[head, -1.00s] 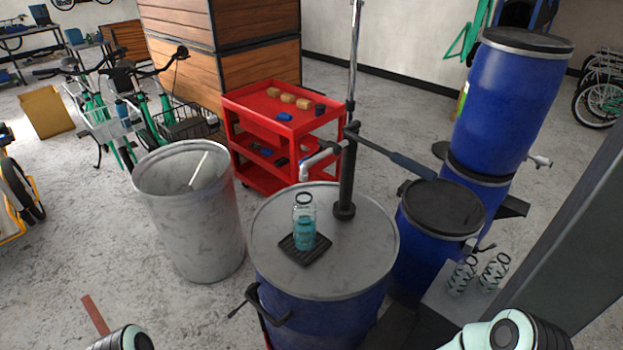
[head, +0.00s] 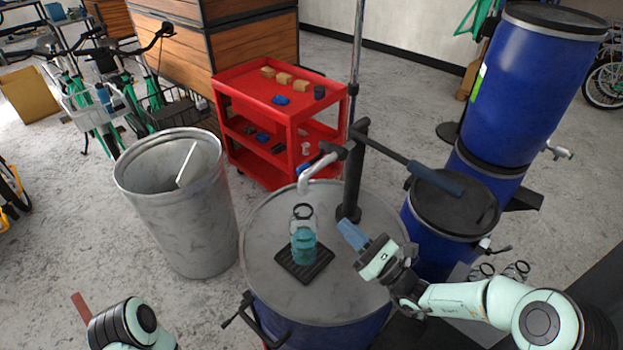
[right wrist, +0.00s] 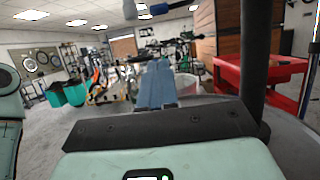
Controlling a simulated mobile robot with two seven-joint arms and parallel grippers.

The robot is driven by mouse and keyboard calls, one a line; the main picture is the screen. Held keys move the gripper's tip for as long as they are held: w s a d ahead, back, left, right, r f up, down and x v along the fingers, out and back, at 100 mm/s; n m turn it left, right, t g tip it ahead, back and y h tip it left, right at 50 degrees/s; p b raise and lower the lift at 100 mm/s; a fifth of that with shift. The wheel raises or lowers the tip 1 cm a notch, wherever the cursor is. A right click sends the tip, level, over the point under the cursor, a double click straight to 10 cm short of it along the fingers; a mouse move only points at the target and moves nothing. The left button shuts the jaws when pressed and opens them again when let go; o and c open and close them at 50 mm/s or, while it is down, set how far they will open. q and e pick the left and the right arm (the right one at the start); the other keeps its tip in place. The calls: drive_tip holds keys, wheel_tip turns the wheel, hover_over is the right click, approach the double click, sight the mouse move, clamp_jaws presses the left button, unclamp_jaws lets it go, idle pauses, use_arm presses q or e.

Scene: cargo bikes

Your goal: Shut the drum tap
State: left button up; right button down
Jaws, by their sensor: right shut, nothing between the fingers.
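A blue drum (head: 315,332) with a grey lid (head: 280,215) stands in front of me. A black pump post (head: 353,175) rises from the lid, with a long handle (head: 390,153) to the right. A white spout (head: 322,170) with a small blue part (head: 303,169) reaches left from the post; I cannot tell how its tap is set. A clear bottle (head: 303,242) with teal liquid stands below it on a black drip tray (head: 290,272). My right gripper (head: 348,232) is shut and empty above the lid, right of the bottle. My left gripper is out of view.
An open grey drum (head: 180,225) stands left. A red cart (head: 240,95) is behind. Stacked blue drums (head: 520,85) stand right, with white taps at the upper drum (head: 558,152) and lower drum (head: 487,244). More bottles (head: 515,270) sit at the right. Grey floor lies between.

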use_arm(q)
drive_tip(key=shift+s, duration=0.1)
use_arm(e)
drive_tip(key=shift+s, duration=0.15)
use_arm(q)
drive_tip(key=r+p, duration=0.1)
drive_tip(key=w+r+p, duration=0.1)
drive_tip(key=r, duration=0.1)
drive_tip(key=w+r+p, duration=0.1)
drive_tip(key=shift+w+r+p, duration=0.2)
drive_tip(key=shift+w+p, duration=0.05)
drive_tip(key=shift+p, duration=0.1)
use_arm(e)
drive_tip(key=r+x, duration=0.2)
drive_tip(key=x, duration=1.1)
drive_tip(key=shift+s+d+r, duration=0.3)
drive_tip(key=shift+d+r, duration=0.05)
drive_tip(key=shift+r, duration=0.05)
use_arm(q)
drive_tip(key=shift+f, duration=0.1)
use_arm(e)
drive_tip(key=shift+s, duration=0.1)
